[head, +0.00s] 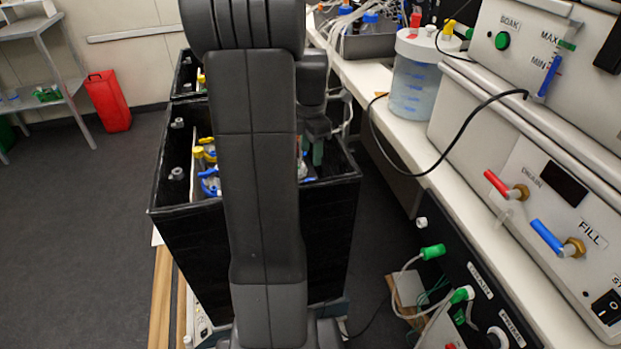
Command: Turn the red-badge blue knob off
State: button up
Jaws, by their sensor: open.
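Blue knobs (209,181) and yellow ones show inside a black open-topped box (170,212), left of my arm. I cannot make out a red badge on any of them, and my arm hides much of the box's inside. My gripper (312,152) is partly hidden behind my arm, over the right part of the box. It is open, with greenish fingertips pointing down. I cannot tell whether it touches anything.
On the right, a bench (455,185) carries a lidded clear container (413,85) and a grey machine with a red DRAIN handle (496,184) and blue FILL handle (547,237). A black cable hangs there. The floor at left is clear up to a red can (108,101).

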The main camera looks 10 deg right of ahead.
notch_tip(320, 180, down, 10)
jog(key=shift+w+a+r+b, duration=0.1)
jog(key=shift+a+r+b, duration=0.1)
jog(key=shift+b, duration=0.4)
jog(key=shift+c, duration=0.5)
jog(key=c, duration=0.9)
jog(key=shift+d, duration=0.1)
